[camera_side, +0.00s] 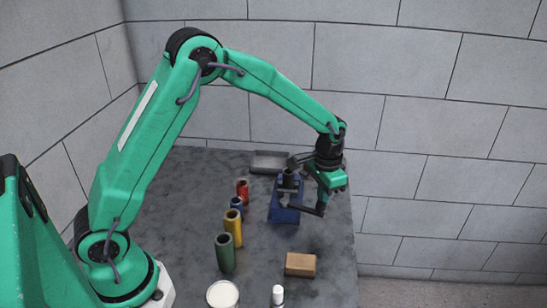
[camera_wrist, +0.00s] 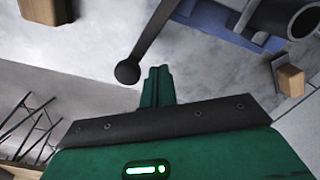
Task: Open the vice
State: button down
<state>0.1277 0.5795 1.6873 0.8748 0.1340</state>
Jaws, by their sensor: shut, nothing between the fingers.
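The blue vice (camera_side: 285,213) stands on the grey table, and its blue body shows in part at the upper right of the wrist view (camera_wrist: 265,40). A dark handle bar with a ball end (camera_wrist: 128,73) reaches out from the vice. In the side view the bar (camera_side: 306,209) sticks out to the right of the vice. My gripper (camera_side: 323,199) hangs beside the vice, close to the ball end. In the wrist view its green fingertips (camera_wrist: 157,74) are together and empty, just right of the ball. I cannot tell whether they touch it.
A row of red (camera_side: 242,191), blue (camera_side: 236,204), yellow (camera_side: 233,230) and green (camera_side: 225,254) cylinders stands left of the vice. A grey tray (camera_side: 268,162) lies behind it. A wooden block (camera_side: 300,264), a white round dish (camera_side: 222,294) and a white bottle (camera_side: 277,295) are at the front.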

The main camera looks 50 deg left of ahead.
aim_at(318, 209)
jog(key=shift+s+d, duration=0.15)
jog(key=shift+s+d, duration=0.6)
jog(key=shift+s, duration=0.25)
dwell(0.4)
jog(key=shift+s+d, duration=0.45)
jog(key=shift+s, duration=0.55)
jog(key=shift+s+d, duration=0.3)
jog(key=shift+s, duration=0.45)
